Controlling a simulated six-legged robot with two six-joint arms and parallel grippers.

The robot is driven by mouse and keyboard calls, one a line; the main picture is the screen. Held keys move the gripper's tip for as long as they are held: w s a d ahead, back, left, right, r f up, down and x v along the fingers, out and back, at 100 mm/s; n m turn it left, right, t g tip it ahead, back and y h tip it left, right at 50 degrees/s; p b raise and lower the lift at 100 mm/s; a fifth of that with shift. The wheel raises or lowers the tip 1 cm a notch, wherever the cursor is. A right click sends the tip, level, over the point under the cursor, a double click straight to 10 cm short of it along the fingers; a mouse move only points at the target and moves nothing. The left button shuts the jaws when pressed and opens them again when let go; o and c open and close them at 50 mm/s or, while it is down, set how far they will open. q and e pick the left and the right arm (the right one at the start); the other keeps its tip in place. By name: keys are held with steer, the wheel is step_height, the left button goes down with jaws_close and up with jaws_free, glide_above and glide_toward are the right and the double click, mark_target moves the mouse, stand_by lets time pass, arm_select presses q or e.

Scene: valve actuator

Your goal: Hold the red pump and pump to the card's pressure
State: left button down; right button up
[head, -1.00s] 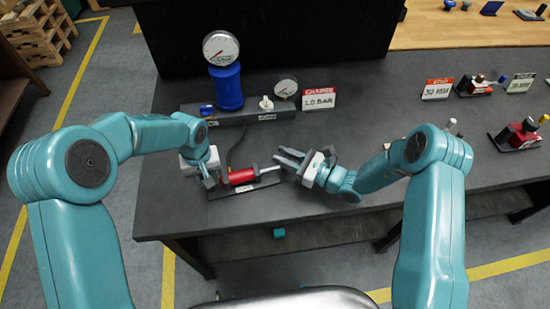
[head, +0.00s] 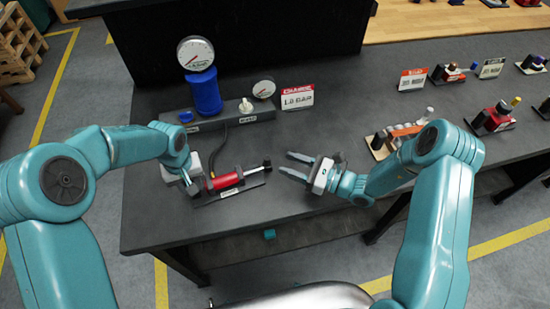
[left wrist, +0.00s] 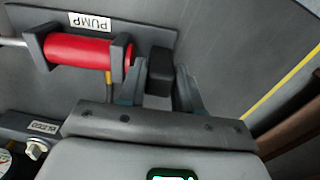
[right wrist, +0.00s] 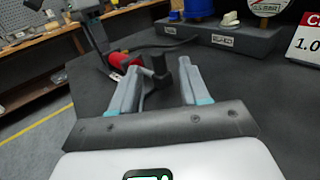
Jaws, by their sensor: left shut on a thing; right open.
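The red pump (head: 228,181) lies on a dark base on the bench, with its rod and black handle (head: 267,163) pointing right. My left gripper (left wrist: 157,92) is shut on a dark block (left wrist: 160,70) at the pump's left end. The PUMP label (left wrist: 90,22) shows beside the red barrel. My right gripper (head: 283,164) is open, with its fingertips just right of the handle and apart from it. In the right wrist view the dark handle (right wrist: 187,72) shows near the fingertips. A red-headed card (head: 298,97) reads 1.0 BAR. A large gauge (head: 196,53) tops a blue cylinder (head: 205,93); its reading is unclear.
A smaller gauge (head: 264,89) and a pale valve knob (head: 246,105) stand on the grey block behind the pump. A dark hose links block and pump. Other stations (head: 497,118) stand at the right. The bench between is clear.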

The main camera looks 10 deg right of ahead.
mark_target(267, 164)
arm_select(q)
steer(key=shift+s+f, duration=0.1)
arm_select(e)
steer(key=v, duration=0.5)
steer(key=c, duration=0.4)
arm_select(q)
steer(key=shift+d, duration=0.1)
arm_select(e)
steer(key=s+d, duration=0.1)
steer(key=d, duration=0.1)
steer(key=s+d+f, duration=0.1)
steer(key=s+d, duration=0.1)
steer(key=shift+s+f, duration=0.15)
steer(key=shift+s, duration=0.15)
jaws_close()
steer(key=x, duration=1.3)
steer(key=shift+w+a, duration=0.2)
steer(key=shift+a, duration=0.05)
steer(key=a, duration=0.4)
steer(key=s+a, duration=0.1)
steer(key=shift+a, duration=0.5)
